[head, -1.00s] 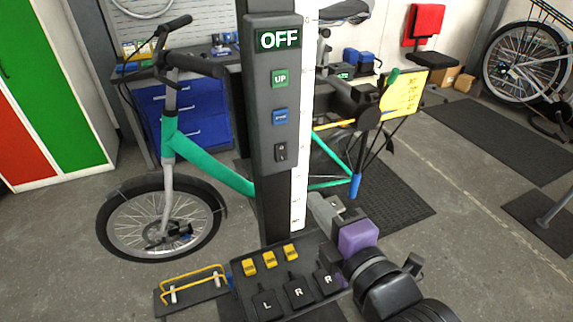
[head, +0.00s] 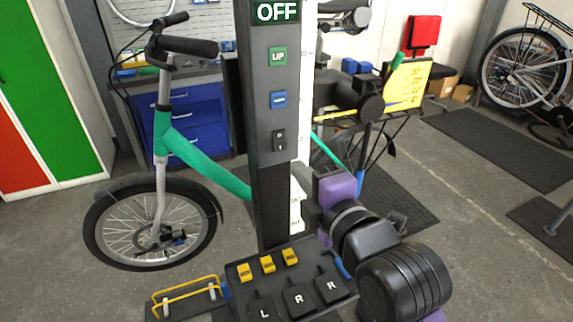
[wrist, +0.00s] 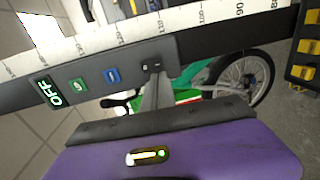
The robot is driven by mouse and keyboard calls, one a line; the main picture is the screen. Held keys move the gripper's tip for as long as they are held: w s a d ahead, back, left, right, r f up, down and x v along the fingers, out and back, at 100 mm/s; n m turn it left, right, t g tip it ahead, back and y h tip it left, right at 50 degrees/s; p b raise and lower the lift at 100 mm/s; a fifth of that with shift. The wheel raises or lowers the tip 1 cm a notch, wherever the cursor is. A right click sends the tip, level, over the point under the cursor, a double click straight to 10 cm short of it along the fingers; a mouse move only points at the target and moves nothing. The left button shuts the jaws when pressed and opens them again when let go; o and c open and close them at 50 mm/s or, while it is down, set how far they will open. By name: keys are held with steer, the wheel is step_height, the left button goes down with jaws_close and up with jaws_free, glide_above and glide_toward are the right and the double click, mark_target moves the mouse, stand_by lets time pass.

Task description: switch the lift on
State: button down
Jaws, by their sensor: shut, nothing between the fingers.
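The lift's grey column carries a control panel (head: 268,200) with a display (head: 277,12) that reads OFF. Below it are a green UP button (head: 278,57), a blue button (head: 278,100) and a black rocker switch (head: 279,141). In the wrist view the display (wrist: 47,92) also reads OFF, and the rocker switch (wrist: 151,66) lies just beyond my fingertips. My gripper (wrist: 156,82) is shut and empty, pointing at the switch; I cannot tell whether it touches. In the head view my gripper (head: 308,213) is at the column's right side, its tips partly unclear.
A pedal box (head: 285,265) with black pedals and yellow tabs stands at the column's foot. A green cargo bike (head: 195,155) stands behind the column. A white scale strip runs along the column's right edge. A yellow wire stand (head: 185,295) is on the floor at left.

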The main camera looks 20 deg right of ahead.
mark_target(281, 149)
steer(key=w, duration=0.6)
steer(key=shift+f+p, duration=0.15)
steer(key=shift+p, duration=0.25)
steer(key=shift+w+f, duration=0.15)
steer(key=shift+w, duration=0.5)
steer(key=shift+w+f, duration=0.1)
steer(key=shift+w, duration=0.1)
steer(key=shift+s, duration=0.15)
